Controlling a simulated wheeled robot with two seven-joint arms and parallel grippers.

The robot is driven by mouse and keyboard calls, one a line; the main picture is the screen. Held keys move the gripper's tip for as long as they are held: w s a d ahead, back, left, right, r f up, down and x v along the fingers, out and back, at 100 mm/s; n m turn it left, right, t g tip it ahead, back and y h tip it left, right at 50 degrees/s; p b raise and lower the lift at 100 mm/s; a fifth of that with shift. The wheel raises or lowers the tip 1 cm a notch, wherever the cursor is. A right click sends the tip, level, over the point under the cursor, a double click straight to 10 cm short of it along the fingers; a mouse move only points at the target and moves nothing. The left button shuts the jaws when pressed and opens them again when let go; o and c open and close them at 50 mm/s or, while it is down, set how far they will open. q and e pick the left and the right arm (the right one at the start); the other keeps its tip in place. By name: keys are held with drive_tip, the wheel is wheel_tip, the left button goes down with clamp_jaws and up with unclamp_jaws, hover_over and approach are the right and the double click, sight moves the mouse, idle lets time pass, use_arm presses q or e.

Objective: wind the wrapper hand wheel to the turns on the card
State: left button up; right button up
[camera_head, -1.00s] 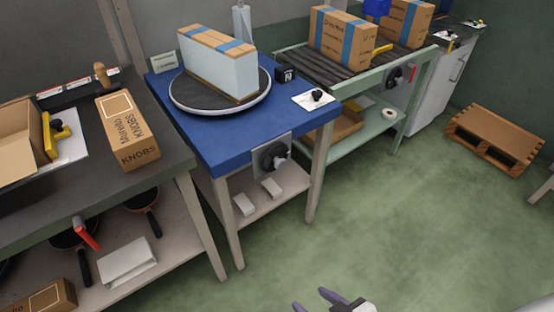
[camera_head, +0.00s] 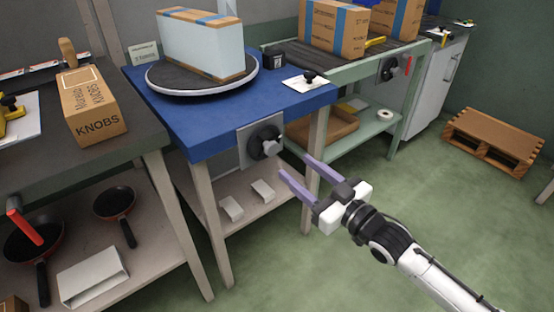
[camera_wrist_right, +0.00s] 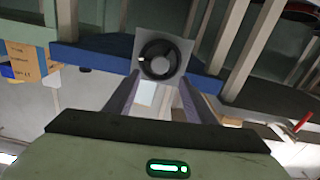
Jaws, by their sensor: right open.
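The black hand wheel (camera_head: 265,141) with a light grey knob sits on a grey plate on the front of the blue table (camera_head: 220,135). My right gripper (camera_head: 300,166) is open and empty, with purple fingers, in front of the wheel and a little below and right of it, apart from it. In the right wrist view the wheel (camera_wrist_right: 160,60) shows beyond and between the open fingers. A wrapped box stands on the round turntable (camera_head: 190,91) on the table. A small card (camera_head: 143,50) stands at the back left; its writing is too small to read. My left gripper is out of view.
A small black counter-like box (camera_head: 274,58) and a white plate with a black knob (camera_head: 306,79) are on the blue table. A KNOBS box (camera_head: 92,106) stands on the left bench. A roller conveyor (camera_head: 290,49) with boxes is behind right. A pallet (camera_head: 492,140) lies on open floor.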

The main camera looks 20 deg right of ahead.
sight(273, 150)
drive_tip(key=b+x, duration=0.2)
drive_tip(key=x, duration=0.7)
drive_tip(key=shift+f, duration=0.1)
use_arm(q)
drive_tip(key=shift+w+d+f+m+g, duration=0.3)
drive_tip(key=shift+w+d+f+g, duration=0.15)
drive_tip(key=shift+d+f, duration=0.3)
use_arm(e)
drive_tip(key=c, duration=1)
drive_tip(key=shift+m+p, duration=0.3)
drive_tip(key=shift+p, duration=0.15)
drive_tip(key=m+p, duration=0.1)
drive_tip(key=p, duration=0.1)
drive_tip(key=shift+r+m+p, duration=0.3)
drive_tip(key=shift+m, duration=0.1)
drive_tip(key=shift+f+m, duration=0.2)
drive_tip(key=shift+m, duration=0.1)
drive_tip(key=shift+r+m+p, duration=0.1)
drive_tip(key=shift+m+p, duration=0.3)
drive_tip(key=shift+p, duration=0.05)
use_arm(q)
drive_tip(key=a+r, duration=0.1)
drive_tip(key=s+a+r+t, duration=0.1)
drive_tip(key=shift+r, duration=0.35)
use_arm(e)
drive_tip(key=shift+m, duration=0.6)
